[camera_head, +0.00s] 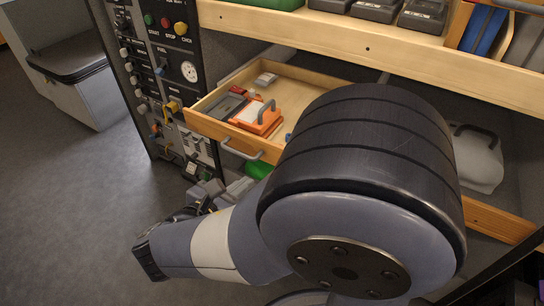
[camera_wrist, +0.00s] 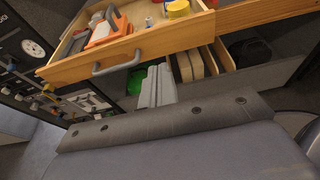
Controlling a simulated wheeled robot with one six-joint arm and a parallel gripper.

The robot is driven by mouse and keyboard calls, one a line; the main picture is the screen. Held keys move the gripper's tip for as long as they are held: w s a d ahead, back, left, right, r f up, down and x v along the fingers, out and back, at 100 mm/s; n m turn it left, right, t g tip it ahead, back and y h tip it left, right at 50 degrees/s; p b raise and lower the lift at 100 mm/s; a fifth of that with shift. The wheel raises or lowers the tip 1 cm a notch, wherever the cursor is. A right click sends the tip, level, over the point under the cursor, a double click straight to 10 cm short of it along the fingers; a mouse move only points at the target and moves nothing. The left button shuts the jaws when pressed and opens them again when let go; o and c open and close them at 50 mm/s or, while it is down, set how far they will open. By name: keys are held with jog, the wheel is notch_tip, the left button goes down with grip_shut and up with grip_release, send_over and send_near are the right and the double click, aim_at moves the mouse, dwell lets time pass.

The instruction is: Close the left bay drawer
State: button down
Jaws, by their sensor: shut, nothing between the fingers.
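The left bay drawer (camera_head: 205,123) is pulled out of the wooden bench, to the right of the control panel. The handle shows in the head view (camera_head: 240,152) too. The drawer holds an orange and white item (camera_head: 257,117) and several small things. My gripper (camera_wrist: 157,70) is shut and empty, below the drawer front and apart from the handle. In the head view my gripper (camera_head: 243,184) is partly hidden by my arm, as is the drawer's right side.
The control panel (camera_head: 150,60) with knobs and a gauge stands close left of the drawer. A green item (camera_head: 258,170) lies below the drawer. A grey bag-like item with a handle (camera_head: 478,160) is in the right bay. Open floor (camera_head: 70,200) lies to the left.

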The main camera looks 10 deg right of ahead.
jog(key=b, duration=0.5)
send_near(277, 155)
jog(key=w+d, duration=0.3)
jog(key=d, duration=0.1)
jog(key=shift+w+d+r, duration=0.1)
jog(key=shift+w+d, duration=0.35)
jog(key=shift+w, duration=0.1)
jog(key=shift+w+d, duration=0.1)
jog(key=shift+w+d, duration=0.15)
jog(key=w+d, duration=0.3)
jog(key=w, duration=0.1)
jog(key=w+d+p, duration=0.1)
jog(key=w+d, duration=0.2)
jog(key=w, duration=0.1)
jog(key=w+d, duration=0.3)
jog(key=w, duration=0.1)
jog(key=shift+d+p, duration=0.2)
jog(key=shift+p, duration=0.15)
jog(key=shift+w+d, duration=0.25)
jog(key=shift+w, duration=0.1)
jog(key=shift+r, duration=0.1)
